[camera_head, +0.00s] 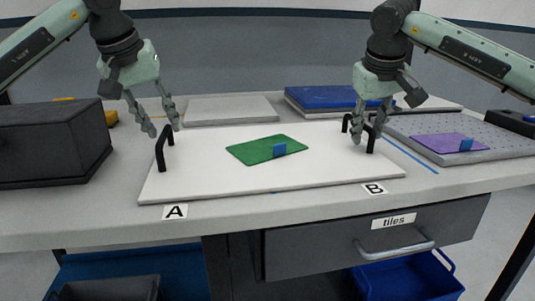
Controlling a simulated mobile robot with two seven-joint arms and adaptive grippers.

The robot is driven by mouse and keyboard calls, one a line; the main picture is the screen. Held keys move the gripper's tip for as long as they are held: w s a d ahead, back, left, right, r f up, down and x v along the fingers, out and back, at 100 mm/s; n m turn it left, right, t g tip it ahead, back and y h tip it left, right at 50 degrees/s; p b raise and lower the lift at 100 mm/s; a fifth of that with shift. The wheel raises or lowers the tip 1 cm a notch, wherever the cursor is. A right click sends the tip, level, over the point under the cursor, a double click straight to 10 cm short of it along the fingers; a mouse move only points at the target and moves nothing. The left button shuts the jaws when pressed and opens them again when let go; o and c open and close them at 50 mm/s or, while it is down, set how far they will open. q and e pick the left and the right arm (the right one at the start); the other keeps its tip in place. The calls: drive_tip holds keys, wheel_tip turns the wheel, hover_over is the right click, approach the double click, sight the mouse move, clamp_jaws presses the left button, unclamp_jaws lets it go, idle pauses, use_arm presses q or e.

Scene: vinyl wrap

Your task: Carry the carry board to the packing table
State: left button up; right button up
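The carry board (215,183) is a flat white board lying on the grey counter, with a black handle (160,155) at its left end and another (370,144) at its right end. A green sheet (252,150) with a small blue piece (280,150) lies on it. My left gripper (161,129) is open, its fingers at the top of the left handle. My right gripper (368,130) is open, its fingers at the right handle, which they partly hide. I cannot tell whether either gripper touches its handle. I cannot identify the packing table.
A dark box (50,145) stands at the left. Behind are a grey slab (230,109) and a blue slab (320,97). At right, a grey perforated panel (505,142) bears a purple sheet (440,142). Labels A (175,212) and B (375,189) mark the front edge above a "tiles" drawer (300,251).

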drive_tip(key=shift+r, duration=0.2)
use_arm(q)
drive_tip(key=v, duration=0.9)
use_arm(e)
drive_tip(key=v, duration=1.1)
drive_tip(key=shift+s+r, duration=0.2)
drive_tip(key=shift+r, duration=0.05)
use_arm(q)
drive_tip(key=shift+f, duration=0.1)
use_arm(e)
drive_tip(key=shift+a, duration=0.1)
